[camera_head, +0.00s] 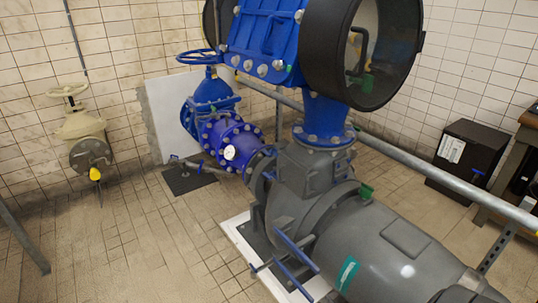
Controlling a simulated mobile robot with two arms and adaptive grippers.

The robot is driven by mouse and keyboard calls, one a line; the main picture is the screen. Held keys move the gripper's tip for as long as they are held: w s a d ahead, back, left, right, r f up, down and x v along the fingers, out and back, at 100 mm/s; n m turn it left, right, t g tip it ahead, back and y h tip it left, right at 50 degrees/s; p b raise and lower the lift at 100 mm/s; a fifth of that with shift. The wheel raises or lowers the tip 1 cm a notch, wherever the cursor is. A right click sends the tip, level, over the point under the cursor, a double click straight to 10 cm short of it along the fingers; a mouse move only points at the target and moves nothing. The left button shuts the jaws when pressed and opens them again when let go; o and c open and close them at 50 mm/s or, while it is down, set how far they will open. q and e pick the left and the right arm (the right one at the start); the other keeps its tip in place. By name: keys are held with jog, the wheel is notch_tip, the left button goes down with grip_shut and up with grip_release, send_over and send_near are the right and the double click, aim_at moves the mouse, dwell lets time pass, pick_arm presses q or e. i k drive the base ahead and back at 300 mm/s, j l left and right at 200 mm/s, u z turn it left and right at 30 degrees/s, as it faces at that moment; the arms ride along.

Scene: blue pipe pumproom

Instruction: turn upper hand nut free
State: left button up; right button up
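Two blue bar-shaped handles stick out from the left side of the grey pump body, low in the head view. The upper blue bar (297,252) slants down to the right, and the lower blue bar (292,279) lies roughly parallel just below it. They look like hand nuts, but their threads and seats are too small to make out. The grey pump housing (385,245) fills the lower right. Neither of my grippers shows in this view, and nothing is seen touching the bars.
A blue valve with a handwheel (200,57) and a blue flanged pipe (232,140) stand behind. A large black ring (330,50) is above. A grey rail (440,178) runs along the right. The tiled floor (150,250) at left is mostly clear.

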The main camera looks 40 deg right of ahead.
aim_at(273, 150)
jog(key=i+u, duration=0.1)
jog(key=i, duration=1.65)
jog(key=i+z, duration=0.3)
jog(key=i, duration=0.15)
jog(key=i+j+z, duration=0.25)
jog(key=i, duration=0.15)
jog(key=i+j+z, duration=0.1)
jog(key=i+z, duration=0.2)
jog(key=i, duration=0.15)
